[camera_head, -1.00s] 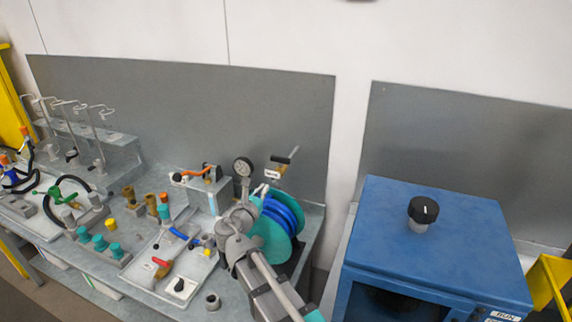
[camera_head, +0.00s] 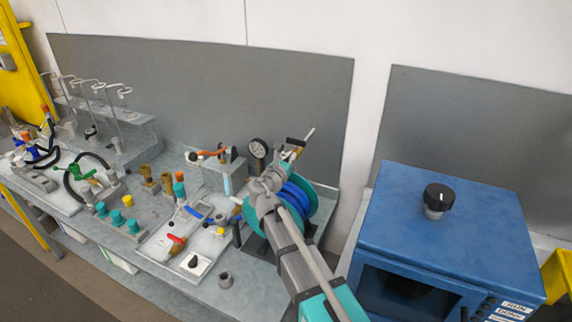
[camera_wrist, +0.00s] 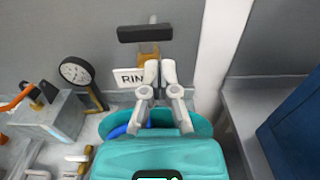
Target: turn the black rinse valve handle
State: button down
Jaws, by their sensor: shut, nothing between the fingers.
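The black rinse valve handle (camera_wrist: 145,33) is a bar lying crosswise at the top of the wrist view, on a brass valve body (camera_wrist: 149,55). In the head view the handle (camera_head: 296,141) shows behind the hose reel. A white label (camera_wrist: 129,78) reading "RIN" is partly hidden by my fingers. My gripper (camera_wrist: 159,72) is shut and empty, its fingertips together just below the handle in the picture. No contact shows, and the depth gap is hard to judge. In the head view my gripper (camera_head: 272,178) is in front of the reel, its tips unclear.
A teal reel with blue hose (camera_head: 298,200) sits right below the valve. A pressure gauge (camera_wrist: 76,72) stands to the left, beside a grey block with an orange handle (camera_head: 211,152). A blue cabinet (camera_head: 400,215) stands to the right. A grey panel (camera_head: 200,90) is behind.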

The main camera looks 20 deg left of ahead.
aim_at(301, 144)
jog(key=shift+w+d, duration=0.2)
jog(key=shift+w, duration=1.3)
jog(key=shift+w+d, duration=0.2)
jog(key=shift+w, duration=1.25)
jog(key=shift+d, duration=0.2)
jog(key=shift+w+d+y, duration=0.1)
jog(key=shift+y, duration=0.3)
jog(key=shift+n+y, duration=0.3)
jog(key=shift+n, duration=0.1)
